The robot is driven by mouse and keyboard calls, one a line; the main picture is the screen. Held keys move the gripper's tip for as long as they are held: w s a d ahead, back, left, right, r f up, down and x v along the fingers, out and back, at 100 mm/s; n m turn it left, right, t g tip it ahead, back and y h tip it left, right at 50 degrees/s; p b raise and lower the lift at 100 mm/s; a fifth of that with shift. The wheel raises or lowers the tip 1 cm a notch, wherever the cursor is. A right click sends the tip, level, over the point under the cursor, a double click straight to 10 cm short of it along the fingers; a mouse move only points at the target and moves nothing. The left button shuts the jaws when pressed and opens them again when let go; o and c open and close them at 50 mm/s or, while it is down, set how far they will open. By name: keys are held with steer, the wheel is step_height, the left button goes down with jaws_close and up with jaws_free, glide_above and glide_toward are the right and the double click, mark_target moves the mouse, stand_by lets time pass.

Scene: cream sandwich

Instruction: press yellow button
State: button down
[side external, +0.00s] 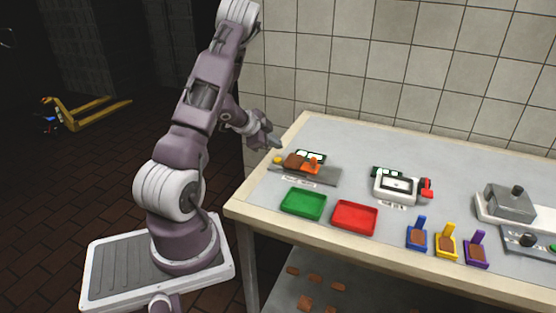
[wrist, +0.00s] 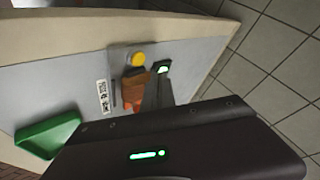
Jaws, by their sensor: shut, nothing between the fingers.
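The yellow button (side external: 277,160) is a small round knob at the left end of a grey panel (side external: 325,179) on the table. It also shows in the wrist view as a yellow disc (wrist: 138,59), unobstructed. My gripper (side external: 274,141) is shut and empty, above the table near its back left corner. In the side view its tip appears just above the button, apart from it. In the wrist view the dark fingers (wrist: 159,88) point toward the panel, with the button up and left of their tip.
A brown block (side external: 292,160), an orange piece (side external: 311,167) and a small green-lit display (side external: 316,155) are close to the button. Green (side external: 303,204) and red (side external: 355,217) trays lie in front. A white device (side external: 396,188) stands to the right. The tiled wall rises behind the table.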

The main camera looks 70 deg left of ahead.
mark_target(276, 160)
steer(key=shift+f, duration=1.15)
steer(key=shift+f, duration=0.1)
stand_by(1.1)
steer(key=shift+f, duration=0.3)
steer(key=shift+f, duration=0.5)
stand_by(0.4)
steer(key=shift+r, duration=0.9)
steer(key=shift+r, duration=2.5)
